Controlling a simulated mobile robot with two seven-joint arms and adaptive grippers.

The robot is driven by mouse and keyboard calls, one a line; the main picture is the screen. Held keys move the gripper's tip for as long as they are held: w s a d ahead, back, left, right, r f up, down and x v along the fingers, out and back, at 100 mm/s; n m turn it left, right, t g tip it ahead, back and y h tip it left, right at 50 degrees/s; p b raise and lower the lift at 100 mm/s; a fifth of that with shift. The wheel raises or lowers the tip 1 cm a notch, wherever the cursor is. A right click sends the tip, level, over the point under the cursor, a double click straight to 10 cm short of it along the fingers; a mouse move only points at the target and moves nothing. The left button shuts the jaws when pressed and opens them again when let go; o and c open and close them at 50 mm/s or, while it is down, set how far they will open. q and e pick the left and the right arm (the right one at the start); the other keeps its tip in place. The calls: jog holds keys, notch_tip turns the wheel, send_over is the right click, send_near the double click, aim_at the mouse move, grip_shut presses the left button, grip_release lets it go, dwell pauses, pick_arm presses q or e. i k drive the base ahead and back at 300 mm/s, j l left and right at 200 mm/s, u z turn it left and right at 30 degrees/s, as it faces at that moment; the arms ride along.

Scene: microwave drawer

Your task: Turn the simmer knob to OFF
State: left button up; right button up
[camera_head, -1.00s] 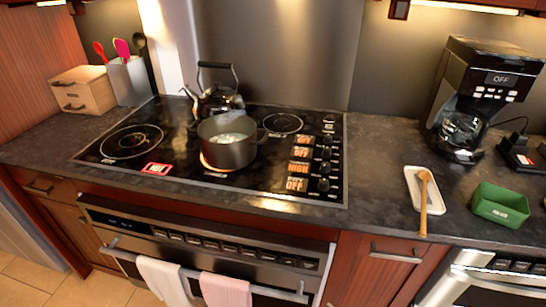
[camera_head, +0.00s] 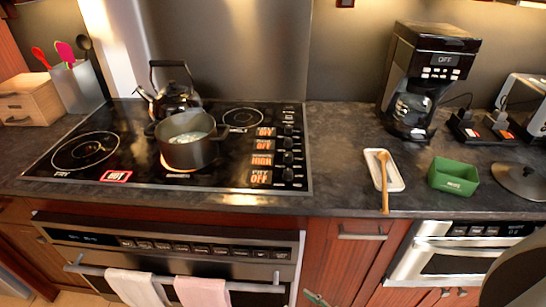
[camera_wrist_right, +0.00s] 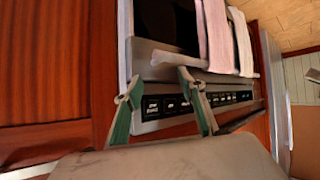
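The stove's control knobs stand in a column at the right of the black cooktop (camera_head: 215,178), each beside an orange label. The third knob down (camera_head: 288,158) stands by a label reading HIGH (camera_head: 262,159); the other labels read OFF. The small word above HIGH is too blurred to read surely. A grey pot (camera_head: 188,152) sits on a glowing burner. My right gripper barely shows at the bottom edge of the head view (camera_head: 318,300), well below the knobs. In the right wrist view its green fingers (camera_wrist_right: 160,86) are apart and empty, facing the oven front. My left gripper is not visible.
A kettle (camera_head: 170,98) stands behind the pot. Right of the cooktop are a wooden spoon (camera_head: 383,180) on a white rest, a green box (camera_head: 454,176) and a coffee maker (camera_head: 425,80). Towels (camera_head: 200,290) hang from the oven handle. Counter beside the knobs is clear.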

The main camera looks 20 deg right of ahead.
aim_at(288, 159)
jog(key=z, duration=0.35)
jog(key=j+z, duration=0.15)
jog(key=z, duration=0.2)
jog(key=j+z, duration=0.1)
jog(key=z, duration=0.25)
jog(key=i, duration=0.05)
